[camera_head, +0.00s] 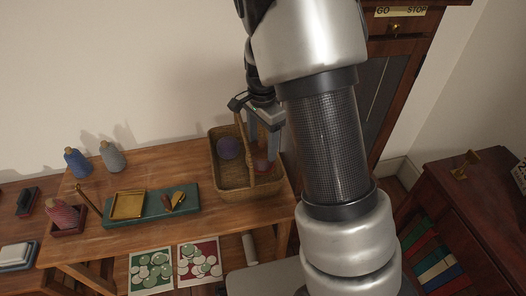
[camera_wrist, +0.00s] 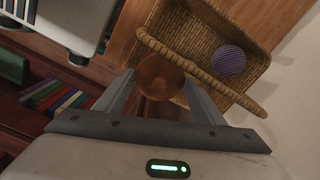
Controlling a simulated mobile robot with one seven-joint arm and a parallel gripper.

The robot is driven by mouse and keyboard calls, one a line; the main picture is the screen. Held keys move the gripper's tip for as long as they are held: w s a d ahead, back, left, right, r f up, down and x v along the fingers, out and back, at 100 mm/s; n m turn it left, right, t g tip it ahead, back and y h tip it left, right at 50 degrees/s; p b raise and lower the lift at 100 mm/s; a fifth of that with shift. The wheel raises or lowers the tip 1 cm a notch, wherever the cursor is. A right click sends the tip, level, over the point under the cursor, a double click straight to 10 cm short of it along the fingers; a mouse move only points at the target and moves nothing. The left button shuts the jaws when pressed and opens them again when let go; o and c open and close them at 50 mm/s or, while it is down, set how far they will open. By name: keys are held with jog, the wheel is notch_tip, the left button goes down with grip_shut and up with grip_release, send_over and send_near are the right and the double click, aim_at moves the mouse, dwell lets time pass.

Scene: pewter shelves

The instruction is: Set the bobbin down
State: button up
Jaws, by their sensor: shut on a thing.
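My gripper (camera_wrist: 160,90) is shut on the bobbin, whose round brown wooden end (camera_wrist: 160,77) shows between the two fingers in the wrist view. In the head view my gripper (camera_head: 264,135) points down over the right part of the wicker basket (camera_head: 234,185), beside its tall handle. The reddish bobbin (camera_head: 262,164) shows low between the fingers, partly hidden by the handle. I cannot tell whether it touches the basket floor. The basket also shows in the wrist view (camera_wrist: 188,28), with a purple ball (camera_wrist: 229,60) inside; the ball is at left in the head view (camera_head: 229,148).
A blue bobbin (camera_head: 77,163) and a grey bobbin (camera_head: 112,156) stand at the table's back left. A red bobbin (camera_head: 62,214) leans in a small tray. A green board (camera_head: 151,222) bears a brass tray. The basket handle (camera_head: 242,140) arches close to my gripper.

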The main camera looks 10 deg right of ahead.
aim_at(263, 149)
notch_tip(263, 149, down, 3)
jog(key=shift+s+f+b, duration=0.1)
jog(key=shift+f+b, duration=0.1)
jog(key=shift+b, duration=0.2)
jog(key=shift+f, duration=0.1)
jog(key=shift+f, duration=0.15)
jog(key=o, duration=1.1)
